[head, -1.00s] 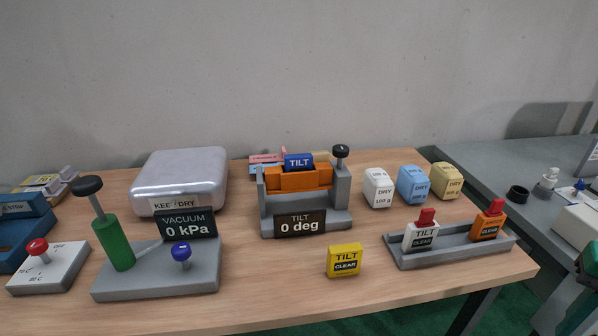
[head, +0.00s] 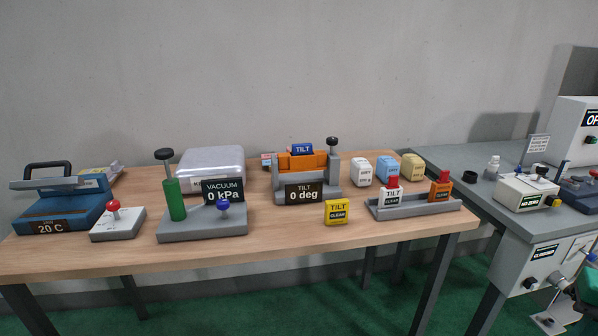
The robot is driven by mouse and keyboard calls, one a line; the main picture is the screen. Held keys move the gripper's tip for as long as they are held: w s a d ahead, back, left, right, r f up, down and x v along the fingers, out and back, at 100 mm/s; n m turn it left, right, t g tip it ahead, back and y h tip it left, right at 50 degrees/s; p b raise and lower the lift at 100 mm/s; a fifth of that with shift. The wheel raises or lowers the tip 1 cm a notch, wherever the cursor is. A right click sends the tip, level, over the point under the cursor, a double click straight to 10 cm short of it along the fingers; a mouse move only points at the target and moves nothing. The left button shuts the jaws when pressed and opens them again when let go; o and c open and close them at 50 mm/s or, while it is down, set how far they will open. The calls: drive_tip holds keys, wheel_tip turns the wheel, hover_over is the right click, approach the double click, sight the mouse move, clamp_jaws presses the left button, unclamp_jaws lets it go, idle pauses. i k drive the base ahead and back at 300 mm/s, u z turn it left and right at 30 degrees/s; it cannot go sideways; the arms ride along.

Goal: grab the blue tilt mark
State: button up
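The blue tilt mark (head: 302,149) is a small blue block lettered TILT. It rests on top of the orange cradle (head: 306,161) of the grey tilt device (head: 333,181), near the back middle of the wooden table. A yellow block (head: 338,212) lettered TILT CLEAR sits in front on the table. My gripper is not clearly seen; a green and grey part shows at the bottom right edge.
A grey tray (head: 414,206) holds a white and an orange block with red tops. White, blue and cream DRY blocks stand behind it. A vacuum pump (head: 202,226) with green cylinder and a silver case (head: 211,160) stand left. A grey bench (head: 490,194) adjoins at right.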

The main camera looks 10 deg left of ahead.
sight(304, 148)
drive_tip(key=k, duration=0.7)
drive_tip(key=u, duration=1.15)
drive_tip(key=i, duration=2.05)
drive_tip(key=z, duration=0.95)
